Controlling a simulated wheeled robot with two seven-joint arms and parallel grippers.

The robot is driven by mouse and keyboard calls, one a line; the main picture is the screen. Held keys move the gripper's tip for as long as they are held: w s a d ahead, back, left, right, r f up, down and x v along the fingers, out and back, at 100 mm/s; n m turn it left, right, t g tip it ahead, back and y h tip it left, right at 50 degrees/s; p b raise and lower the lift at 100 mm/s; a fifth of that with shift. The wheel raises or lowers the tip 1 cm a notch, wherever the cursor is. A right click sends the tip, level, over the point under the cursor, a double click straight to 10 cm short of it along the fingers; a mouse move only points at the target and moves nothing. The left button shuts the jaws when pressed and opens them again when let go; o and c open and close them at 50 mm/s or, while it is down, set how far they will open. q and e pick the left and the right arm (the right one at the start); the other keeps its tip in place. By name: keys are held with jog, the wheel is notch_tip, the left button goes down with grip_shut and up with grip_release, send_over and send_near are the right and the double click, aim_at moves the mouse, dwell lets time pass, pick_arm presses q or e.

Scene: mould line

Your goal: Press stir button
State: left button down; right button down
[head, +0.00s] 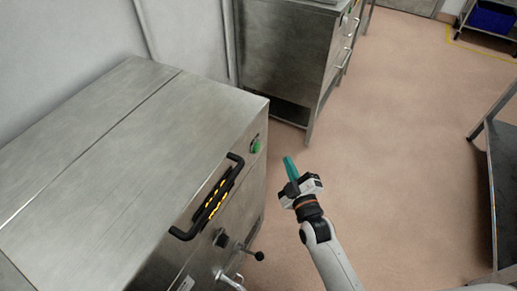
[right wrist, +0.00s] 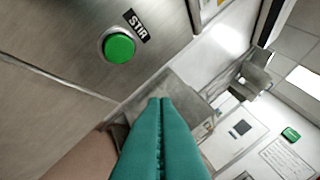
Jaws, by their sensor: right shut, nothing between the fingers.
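The green stir button (head: 256,146) sits on the front face of the steel machine (head: 110,150), near its far top corner. In the right wrist view the round green button (right wrist: 119,47) is raised on the steel panel, beside a black STIR label (right wrist: 137,25). My right gripper (head: 288,160) is shut and empty, its teal fingers together, to the right of the button and apart from it. In the right wrist view the closed fingertips (right wrist: 160,101) are below and right of the button, not touching it. My left gripper is not in view.
A black handle (head: 208,200) with yellow markings and a lever knob (head: 259,256) stick out from the machine's front. Another steel unit (head: 290,50) stands behind. A dark cart (head: 502,160) is at the right. The floor (head: 400,130) between is clear.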

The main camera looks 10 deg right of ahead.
aim_at(260, 145)
jog(key=w+a+b, duration=0.1)
jog(key=w+a, duration=0.2)
jog(key=a, duration=0.2)
jog(key=shift+w+a, duration=0.15)
jog(key=shift+w, duration=0.15)
jog(key=shift+a, duration=0.1)
dwell(1.8)
jog(key=shift+w+a, duration=0.25)
jog(key=shift+w+a, duration=0.25)
jog(key=shift+a, duration=0.1)
dwell(0.7)
dwell(0.3)
jog(key=shift+s+d+p, duration=0.3)
jog(key=shift+s+d, duration=0.2)
jog(key=shift+d, duration=0.15)
